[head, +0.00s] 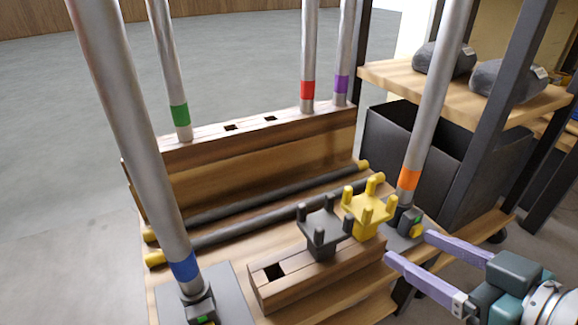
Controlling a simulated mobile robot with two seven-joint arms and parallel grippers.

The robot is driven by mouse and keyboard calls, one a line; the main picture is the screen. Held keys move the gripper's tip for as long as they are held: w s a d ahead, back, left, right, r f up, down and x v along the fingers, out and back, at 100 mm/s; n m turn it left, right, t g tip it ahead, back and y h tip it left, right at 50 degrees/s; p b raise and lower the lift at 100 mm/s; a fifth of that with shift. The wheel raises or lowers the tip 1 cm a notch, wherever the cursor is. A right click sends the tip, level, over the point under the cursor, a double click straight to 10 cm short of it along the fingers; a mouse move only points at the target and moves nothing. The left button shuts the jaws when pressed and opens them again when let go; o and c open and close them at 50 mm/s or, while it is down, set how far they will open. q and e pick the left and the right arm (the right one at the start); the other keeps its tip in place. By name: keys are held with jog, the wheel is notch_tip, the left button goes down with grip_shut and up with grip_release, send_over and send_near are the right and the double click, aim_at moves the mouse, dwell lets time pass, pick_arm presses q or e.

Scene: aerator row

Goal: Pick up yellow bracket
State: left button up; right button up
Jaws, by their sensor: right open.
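The yellow bracket (368,208) has several upright prongs. It stands upright at the right end of a small wooden block (330,279), beside a dark grey bracket (323,228) of similar shape. My right gripper (407,245) comes in from the lower right with its two purple fingers spread apart. It is open and empty, to the right of and below the yellow bracket, and does not appear to touch it. My left gripper is not in view.
Metal poles with blue (184,266) and orange (408,179) bands stand left and right of the block. A wooden rack (255,150) holds more poles behind two dark rods (262,227). A black bin (410,150) and shelf (470,88) are at right.

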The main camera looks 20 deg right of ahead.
aim_at(371, 230)
jog(key=b+x, duration=0.2)
jog(key=x, duration=0.1)
jog(key=shift+w+f, duration=0.2)
jog(key=shift+w, duration=0.05)
jog(key=b+x, duration=0.1)
jog(key=x, duration=0.1)
jog(key=a+b+x, duration=0.1)
jog(key=b+x, duration=0.1)
jog(key=x, duration=0.1)
jog(key=shift+w+b, duration=0.3)
jog(key=shift+w, duration=0.05)
jog(key=shift+s, duration=0.1)
jog(key=shift+c, duration=1)
jog(key=c, duration=0.9)
grip_shut()
